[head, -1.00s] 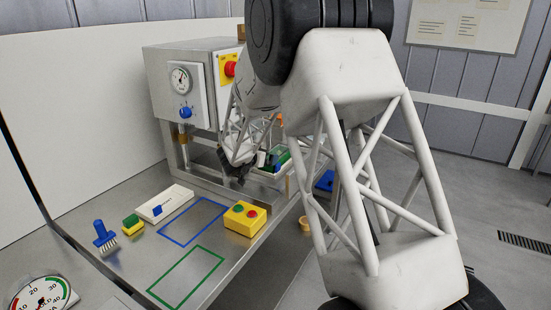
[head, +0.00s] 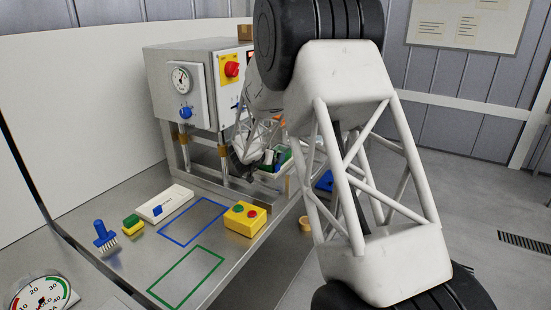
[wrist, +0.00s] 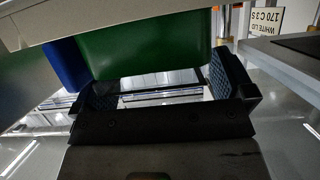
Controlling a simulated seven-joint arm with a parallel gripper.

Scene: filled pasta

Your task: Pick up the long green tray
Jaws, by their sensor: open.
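A green piece (head: 284,156), probably the long green tray, shows at the far end of the bench beside my arm, partly hidden by it. In the wrist view a broad green surface (wrist: 145,48) fills the space just beyond my gripper (wrist: 163,82). My gripper is open, with a dark pad on each side and nothing held between them. The green surface lies ahead of the gap, and I cannot tell whether the pads touch it. In the head view my gripper (head: 246,172) is beside the green piece, to its left.
A blue piece (wrist: 66,64) stands left of the green surface, and a pale edge (wrist: 100,22) crosses above. A label plate (wrist: 266,20) is at right. The steel machine (head: 205,85) and its legs stand close to my gripper. The bench's marked outlines (head: 187,277) are clear.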

